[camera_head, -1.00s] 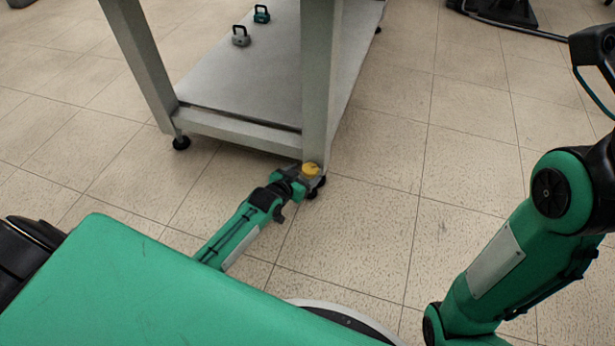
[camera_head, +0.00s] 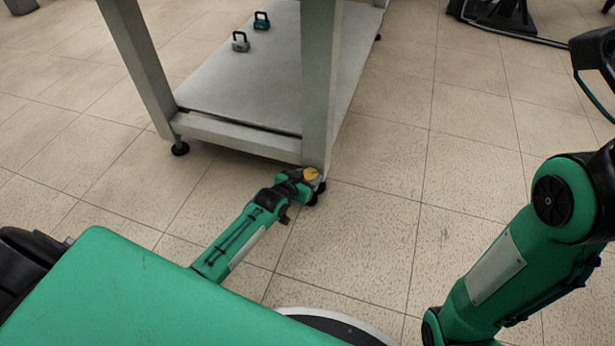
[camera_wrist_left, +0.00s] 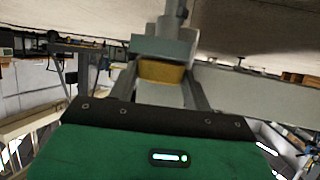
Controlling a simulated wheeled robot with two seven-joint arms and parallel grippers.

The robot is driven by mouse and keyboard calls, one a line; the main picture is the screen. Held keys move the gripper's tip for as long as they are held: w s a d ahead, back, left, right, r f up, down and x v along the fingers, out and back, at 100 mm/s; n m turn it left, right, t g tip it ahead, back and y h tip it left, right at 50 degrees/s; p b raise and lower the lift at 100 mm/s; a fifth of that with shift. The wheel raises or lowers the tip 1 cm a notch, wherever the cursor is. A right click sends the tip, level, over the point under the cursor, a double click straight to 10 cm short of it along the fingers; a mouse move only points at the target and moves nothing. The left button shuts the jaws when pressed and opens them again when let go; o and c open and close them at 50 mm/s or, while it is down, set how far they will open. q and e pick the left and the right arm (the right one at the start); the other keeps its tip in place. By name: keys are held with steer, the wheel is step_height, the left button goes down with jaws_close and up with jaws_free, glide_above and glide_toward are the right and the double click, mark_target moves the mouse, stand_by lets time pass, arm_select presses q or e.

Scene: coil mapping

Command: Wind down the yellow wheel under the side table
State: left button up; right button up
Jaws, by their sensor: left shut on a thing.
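The yellow wheel (camera_head: 311,174) sits at the foot of the side table's (camera_head: 322,90) near right leg, close to the floor. My left gripper (camera_head: 309,178) reaches low across the floor and is shut on the wheel. In the left wrist view, the yellow wheel (camera_wrist_left: 162,72) lies between the two fingers, just under the grey bracket of the leg (camera_wrist_left: 165,45). Part of the wheel is hidden by the fingers in the head view. My right arm shows at the right, but its gripper is out of the picture.
The table's lower shelf (camera_head: 245,75) carries a grey kettlebell-like weight (camera_head: 240,42) and a teal one (camera_head: 261,21). A black caster (camera_head: 180,148) stands under the near left leg. A dark stand (camera_head: 500,12) is at the back.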

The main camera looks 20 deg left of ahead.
arm_select(q)
steer(key=shift+w+r, duration=0.1)
steer(key=shift+r+m+h, duration=0.1)
steer(key=shift+m+h, duration=0.4)
steer(key=shift+h, duration=0.1)
steer(key=shift+m+h, duration=0.3)
steer(key=o, duration=1)
steer(key=shift+c, duration=0.2)
steer(key=shift+a, duration=0.1)
steer(key=shift+n+y, duration=0.5)
steer(key=shift+y, duration=0.1)
